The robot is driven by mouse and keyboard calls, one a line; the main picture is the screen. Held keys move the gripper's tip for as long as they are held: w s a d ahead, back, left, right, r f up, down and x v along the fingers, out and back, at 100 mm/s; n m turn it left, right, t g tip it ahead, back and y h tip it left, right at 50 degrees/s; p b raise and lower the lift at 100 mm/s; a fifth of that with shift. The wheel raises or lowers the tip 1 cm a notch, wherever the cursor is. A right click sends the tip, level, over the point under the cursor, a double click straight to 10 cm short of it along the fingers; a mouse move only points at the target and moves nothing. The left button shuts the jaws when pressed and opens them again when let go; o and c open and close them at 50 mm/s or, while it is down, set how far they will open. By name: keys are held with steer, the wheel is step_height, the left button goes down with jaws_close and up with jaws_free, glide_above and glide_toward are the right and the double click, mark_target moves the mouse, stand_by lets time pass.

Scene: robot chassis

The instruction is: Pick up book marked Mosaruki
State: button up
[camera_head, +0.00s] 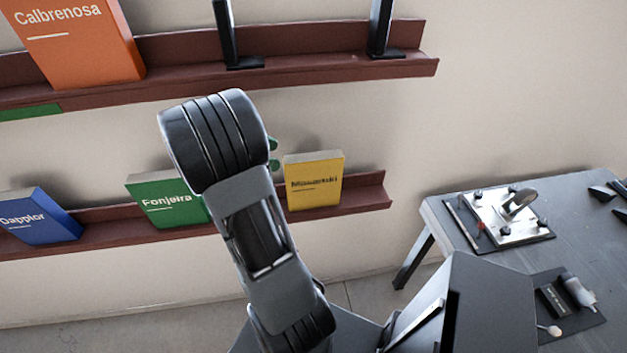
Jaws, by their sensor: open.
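The yellow book marked Mosaruki (314,190) stands on the lower dark red wall shelf, near its right end. It leans back slightly and its front cover faces me. My gripper (273,155) is mostly hidden behind my own arm. Only two small green tips show, one above the other with a gap between them, just left of the book's upper left edge. The gripper is open and nothing shows between the tips. I cannot tell how far the tips are from the book in depth.
On the lower shelf (365,194) stand a green Fonjeira book (160,201), partly behind my arm, and a blue Dapplor book (38,217). The upper shelf (300,72) holds an orange Calbrenosa book (85,45) and black bookends (382,30). A grey table (470,245) with tools stands right.

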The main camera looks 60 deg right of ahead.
mark_target(294, 158)
steer(key=shift+p+x, duration=0.85)
steer(key=shift+x, duration=2.75)
steer(key=shift+f, duration=0.15)
jaws_close()
